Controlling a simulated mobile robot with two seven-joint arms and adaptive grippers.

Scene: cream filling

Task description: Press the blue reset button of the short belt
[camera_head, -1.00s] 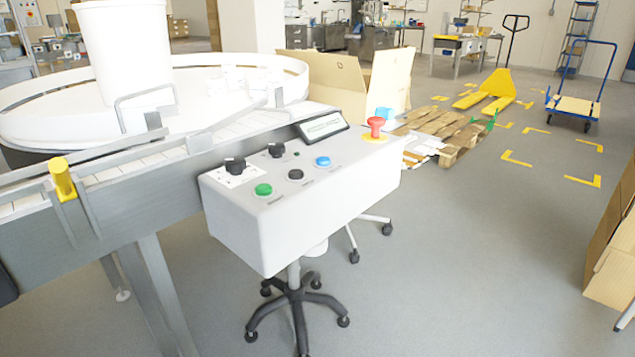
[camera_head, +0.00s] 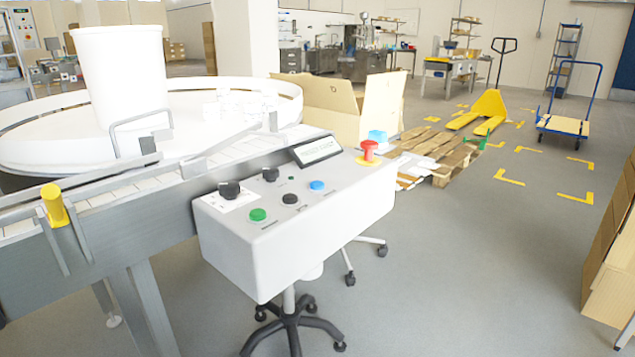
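The blue reset button (camera_head: 317,186) sits on the sloped top of a white control box (camera_head: 300,235) at the side of the short belt (camera_head: 170,180). A green button (camera_head: 258,215) and a black button (camera_head: 290,199) are to its left in the same row. Two black knobs, one of them at the left (camera_head: 229,190), and a small display (camera_head: 317,150) are behind them. A red mushroom button (camera_head: 369,150) is at the box's right end. Neither of my grippers is in view.
A white round table (camera_head: 40,140) with a large white bucket (camera_head: 122,80) stands behind the belt. A wheeled chair base (camera_head: 292,325) is under the box. An open carton (camera_head: 380,105) and wooden pallet (camera_head: 450,155) lie beyond. Cartons (camera_head: 612,250) are at the right edge. Floor between is clear.

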